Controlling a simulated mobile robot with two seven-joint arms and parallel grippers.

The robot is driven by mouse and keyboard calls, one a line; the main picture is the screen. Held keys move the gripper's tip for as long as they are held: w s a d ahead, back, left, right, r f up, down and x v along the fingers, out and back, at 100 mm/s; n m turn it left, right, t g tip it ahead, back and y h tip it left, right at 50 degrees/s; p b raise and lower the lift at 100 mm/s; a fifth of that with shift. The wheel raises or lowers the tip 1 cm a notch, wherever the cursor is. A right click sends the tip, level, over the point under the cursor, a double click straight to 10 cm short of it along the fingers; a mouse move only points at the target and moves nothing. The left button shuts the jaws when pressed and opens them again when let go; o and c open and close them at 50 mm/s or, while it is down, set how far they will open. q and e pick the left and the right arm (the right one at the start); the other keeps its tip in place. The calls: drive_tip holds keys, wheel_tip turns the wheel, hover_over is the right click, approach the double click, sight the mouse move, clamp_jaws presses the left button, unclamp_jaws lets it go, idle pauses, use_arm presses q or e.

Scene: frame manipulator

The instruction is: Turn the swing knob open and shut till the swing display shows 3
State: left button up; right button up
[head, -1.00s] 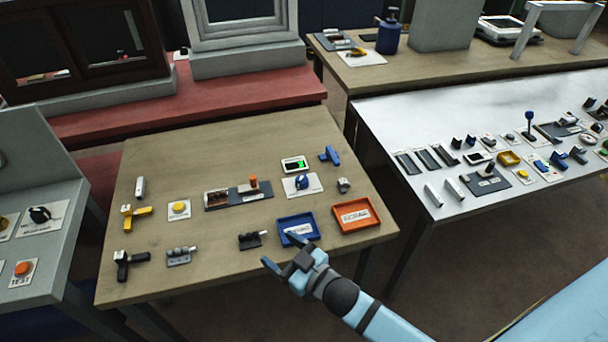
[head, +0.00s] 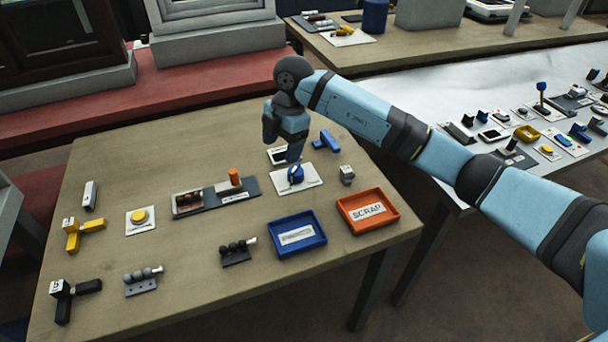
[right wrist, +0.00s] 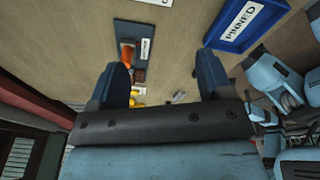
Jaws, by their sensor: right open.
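The swing knob (head: 295,175) is blue and stands on a white plate (head: 310,181) near the back right of the wooden table. The display (head: 277,157), a small white-framed panel just behind the knob, is mostly hidden by my right gripper, so its number cannot be read. My right gripper (head: 293,155) points down, just above and behind the knob in the picture; I cannot tell whether it touches it. In the right wrist view the two dark fingers (right wrist: 162,82) stand wide apart with nothing between them. I cannot make out the knob there. My left gripper is not in view.
A blue tray (head: 299,250) and an orange SCRAP tray (head: 394,218) lie in front of the knob. A dark panel with an orange cylinder (head: 234,177) stands to its left. A blue T-shaped piece (head: 326,140) and a small grey block (head: 347,175) lie to its right.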

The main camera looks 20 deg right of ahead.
sight(296, 168)
drive_tip(key=w+d+r+m+h, duration=0.1)
drive_tip(key=w+d+m+h, duration=0.1)
drive_tip(key=d, duration=0.2)
drive_tip(key=shift+t, duration=0.3)
drive_tip(key=f, duration=0.4)
drive_tip(key=f+b, duration=0.1)
drive_tip(key=f, duration=0.8)
drive_tip(key=shift+w+b, duration=0.35)
drive_tip(key=shift+b, duration=0.05)
drive_tip(key=shift+c, duration=0.5)
drive_tip(key=c, duration=0.8)
drive_tip(key=shift+r, duration=0.1)
drive_tip(key=shift+c, duration=0.2)
